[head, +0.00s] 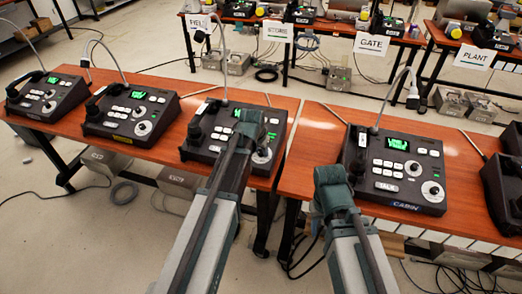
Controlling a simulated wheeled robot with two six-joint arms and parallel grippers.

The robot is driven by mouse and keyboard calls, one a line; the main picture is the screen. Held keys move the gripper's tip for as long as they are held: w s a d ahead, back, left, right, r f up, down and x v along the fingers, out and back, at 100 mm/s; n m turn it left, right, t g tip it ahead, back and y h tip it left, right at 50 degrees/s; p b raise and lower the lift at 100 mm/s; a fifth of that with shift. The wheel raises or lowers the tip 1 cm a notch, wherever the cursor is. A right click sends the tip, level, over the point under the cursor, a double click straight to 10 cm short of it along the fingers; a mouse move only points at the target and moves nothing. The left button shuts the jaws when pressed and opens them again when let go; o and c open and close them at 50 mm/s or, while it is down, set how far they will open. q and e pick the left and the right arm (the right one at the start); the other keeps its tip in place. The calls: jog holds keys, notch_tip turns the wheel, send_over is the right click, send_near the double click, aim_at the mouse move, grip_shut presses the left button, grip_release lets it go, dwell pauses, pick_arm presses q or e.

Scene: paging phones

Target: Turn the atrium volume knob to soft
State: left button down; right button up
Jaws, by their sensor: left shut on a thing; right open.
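Several black desk phones stand on the wooden tables, each with a handset, keys, a green-lit display and a white-faced dial. My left gripper (250,124) is over the panel of the third phone from the left (195,148). It is shut on what looks like a knob there, but the gripper hides the held part. A white dial (262,156) shows partly beside my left arm. My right gripper (333,186) is at the near left corner of the phone marked CABIN (408,206), open and empty. I cannot read an atrium label on any phone.
The left table (150,160) also holds two phones, one at its far left (45,97) and one beside it (130,112). Thin goosenecks rise behind the phones. Back tables carry signs such as GATE (371,44) and PLANT (472,57). Cables lie on the floor.

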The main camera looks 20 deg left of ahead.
pick_arm(q)
jog(key=shift+n, duration=0.3)
jog(key=n, duration=0.4)
jog(key=shift+y, duration=0.3)
jog(key=n, duration=0.3)
jog(key=shift+n+y, duration=0.3)
jog(key=n, duration=0.4)
jog(key=shift+w+g, duration=0.1)
jog(key=shift+g, duration=0.3)
jog(key=shift+n+y+p, duration=0.3)
jog(key=shift+n, duration=1.5)
jog(key=shift+g, duration=0.3)
jog(key=c, duration=0.6)
grip_release()
